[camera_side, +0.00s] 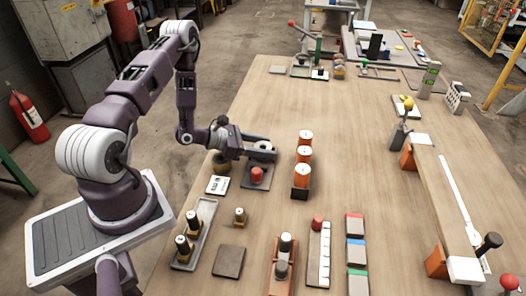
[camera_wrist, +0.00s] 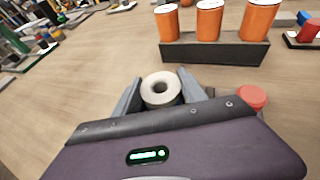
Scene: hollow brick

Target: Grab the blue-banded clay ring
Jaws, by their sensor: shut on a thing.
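A pale clay ring (camera_wrist: 161,99) with a round hole stands between the two grey fingers of my gripper (camera_wrist: 160,88) in the wrist view. The fingers touch it on both sides, so my gripper is shut on it. In the side view the ring (camera_side: 262,145) is a small pale shape at the end of my gripper (camera_side: 262,152), above a dark square plate (camera_side: 248,182). The fingers hide part of it, and its height above the plate is hard to tell.
A red knob (camera_side: 257,173) stands on the dark plate just below my gripper. Orange cups (camera_side: 304,153) in a black rack (camera_side: 299,193) stand close to the right. The table's middle (camera_side: 360,130) is clear.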

